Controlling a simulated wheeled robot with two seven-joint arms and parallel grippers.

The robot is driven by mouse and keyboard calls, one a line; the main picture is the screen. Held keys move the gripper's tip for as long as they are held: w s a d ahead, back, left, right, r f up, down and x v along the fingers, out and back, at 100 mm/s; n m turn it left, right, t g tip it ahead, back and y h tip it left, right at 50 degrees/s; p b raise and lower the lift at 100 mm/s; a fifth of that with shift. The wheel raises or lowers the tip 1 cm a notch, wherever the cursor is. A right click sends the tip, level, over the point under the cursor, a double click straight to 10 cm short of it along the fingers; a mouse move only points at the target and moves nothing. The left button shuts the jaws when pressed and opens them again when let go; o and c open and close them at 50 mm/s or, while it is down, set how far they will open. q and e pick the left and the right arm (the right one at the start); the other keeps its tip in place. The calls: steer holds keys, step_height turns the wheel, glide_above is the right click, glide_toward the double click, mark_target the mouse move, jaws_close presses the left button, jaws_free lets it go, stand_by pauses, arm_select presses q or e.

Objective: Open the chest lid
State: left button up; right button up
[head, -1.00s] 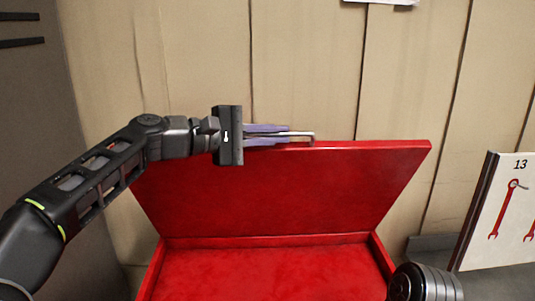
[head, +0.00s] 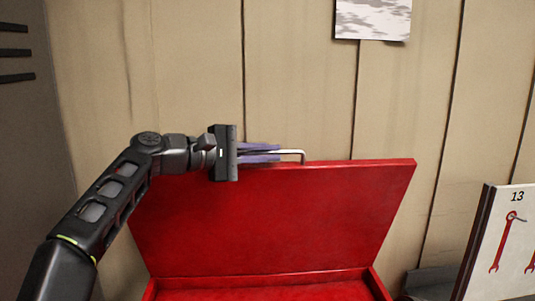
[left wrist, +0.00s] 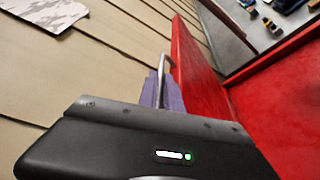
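The red chest lid (head: 270,220) stands raised in the head view, its top edge well above the chest (head: 270,294), whose inside shows at the bottom. The lid also shows edge-on in the left wrist view (left wrist: 197,75). A bent metal handle (head: 301,156) sits at the lid's top edge; it shows in the left wrist view too (left wrist: 163,65). My left gripper (head: 279,152) has its purple fingers on either side of the handle's bar and looks shut on it. The fingers partly hide the handle. My right gripper is out of view.
A panelled wall stands close behind the lid, with a paper sheet (head: 372,18) on it. A board marked 13 with red wrenches (head: 505,240) stands at the right. In the left wrist view, small items (left wrist: 268,24) lie on a grey surface beyond the lid.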

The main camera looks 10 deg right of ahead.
arm_select(q)
steer(key=o, duration=0.5)
steer(key=shift+f, duration=0.1)
steer(key=shift+c, duration=0.2)
steer(key=shift+a, duration=0.1)
steer(key=shift+s+a, duration=0.1)
steer(key=shift+a, duration=0.2)
steer(key=b+v, duration=0.2)
steer(key=v, duration=0.5)
